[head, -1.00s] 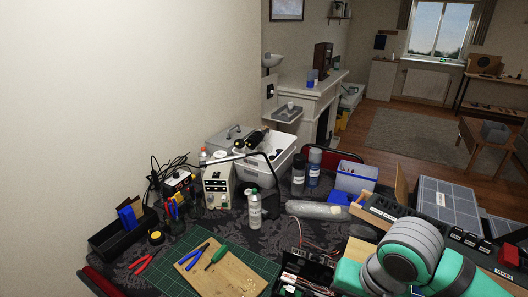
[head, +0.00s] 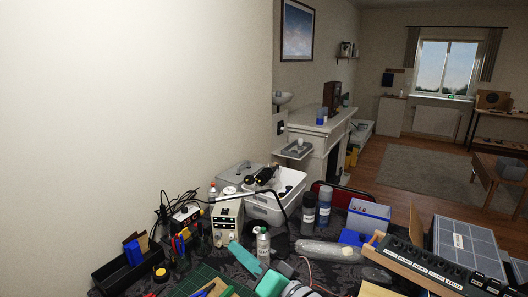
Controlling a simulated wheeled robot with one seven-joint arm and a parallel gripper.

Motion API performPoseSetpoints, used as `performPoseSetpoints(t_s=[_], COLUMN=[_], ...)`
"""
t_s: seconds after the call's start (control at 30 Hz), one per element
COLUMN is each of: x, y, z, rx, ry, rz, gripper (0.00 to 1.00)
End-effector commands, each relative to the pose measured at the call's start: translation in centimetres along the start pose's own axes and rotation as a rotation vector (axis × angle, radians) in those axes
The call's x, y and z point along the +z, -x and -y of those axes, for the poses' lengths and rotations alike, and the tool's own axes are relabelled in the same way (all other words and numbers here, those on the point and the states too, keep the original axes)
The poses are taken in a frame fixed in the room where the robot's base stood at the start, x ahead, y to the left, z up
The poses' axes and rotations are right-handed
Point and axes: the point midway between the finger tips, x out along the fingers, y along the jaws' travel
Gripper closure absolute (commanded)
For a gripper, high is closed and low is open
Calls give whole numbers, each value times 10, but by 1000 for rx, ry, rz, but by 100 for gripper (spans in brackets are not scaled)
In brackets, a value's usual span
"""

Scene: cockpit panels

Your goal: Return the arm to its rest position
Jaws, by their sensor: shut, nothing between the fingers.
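My arm shows at the bottom centre of the head view as teal and grey parts cut off by the lower edge. A narrow teal piece at its end, which looks like my gripper (head: 243,254), points up and left over the workbench. It is shut and empty, close beside a clear bottle (head: 263,246) in the picture. I cannot tell whether they touch. The wrist and most of the arm are out of the frame.
The patterned bench is crowded. A power supply box (head: 227,217), a white bin (head: 265,207) and dark spray cans (head: 309,211) stand behind the arm. A green cutting mat (head: 190,283) is at lower left.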

Motion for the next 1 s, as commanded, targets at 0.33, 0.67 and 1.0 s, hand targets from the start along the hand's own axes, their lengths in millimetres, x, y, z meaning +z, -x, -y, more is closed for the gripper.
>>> performPoseSetpoints(t_s=[0.33,0.67,1.0], x=[5,43,123], y=[-6,11,52], z=[-7,-52,-108], rx=[-96,-11,209], ry=[-71,-114,-85], rz=[-290,-510,-627], gripper=[100,100,100])
